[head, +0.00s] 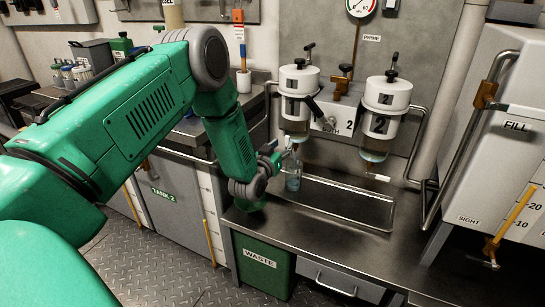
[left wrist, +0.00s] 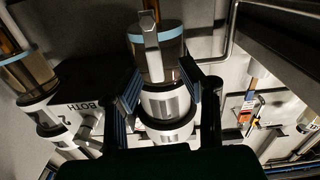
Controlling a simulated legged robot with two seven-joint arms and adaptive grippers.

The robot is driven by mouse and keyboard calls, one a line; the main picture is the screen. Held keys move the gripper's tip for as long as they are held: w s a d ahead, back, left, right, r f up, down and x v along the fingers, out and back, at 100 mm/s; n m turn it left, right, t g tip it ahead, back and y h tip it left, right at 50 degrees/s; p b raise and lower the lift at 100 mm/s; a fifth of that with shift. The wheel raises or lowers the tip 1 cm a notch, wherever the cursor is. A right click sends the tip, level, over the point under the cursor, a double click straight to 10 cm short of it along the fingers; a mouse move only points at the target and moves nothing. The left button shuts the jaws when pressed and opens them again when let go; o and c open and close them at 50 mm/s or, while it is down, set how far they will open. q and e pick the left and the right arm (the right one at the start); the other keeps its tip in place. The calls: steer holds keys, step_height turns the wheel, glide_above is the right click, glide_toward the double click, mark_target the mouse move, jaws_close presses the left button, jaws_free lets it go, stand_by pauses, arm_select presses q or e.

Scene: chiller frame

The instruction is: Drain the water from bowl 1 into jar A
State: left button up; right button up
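Bowl 1 (head: 295,112) hangs on the back panel, with a white cap and a clear lower part holding amber liquid. In the left wrist view, bowl 1 (left wrist: 172,48) appears upside down, with a blue band and a grey lever-like part (left wrist: 152,50) in front. A small clear jar (head: 293,180) with a bluish tint stands below bowl 1; I cannot read a letter on it. My left gripper (head: 279,155) is just left of and below bowl 1, above the jar. My right gripper is out of view.
Bowl 2 (head: 382,120) hangs to the right, past the BOTH valve (head: 343,87). A shallow metal tray (head: 350,203) lies on the bench below. A green WASTE bin (head: 262,262) is under the bench. The grey FILL tank (head: 510,140) bounds the right side.

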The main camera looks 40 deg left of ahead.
arm_select(q)
steer(key=v, duration=0.9)
steer(key=shift+s+a+f, duration=0.2)
steer(key=shift+a, duration=0.05)
steer(key=s+d+f+m+g+h+p, duration=0.35)
steer(key=s+d+f+g, duration=0.55)
steer(key=s+d+f, duration=0.5)
steer(key=s+d+g+p, duration=0.2)
steer(key=s+g, duration=0.5)
steer(key=s, duration=1.4)
steer(key=shift+d+r+m+g+h, duration=0.35)
steer(key=shift+d+g+h, duration=0.1)
steer(key=shift+d, duration=0.15)
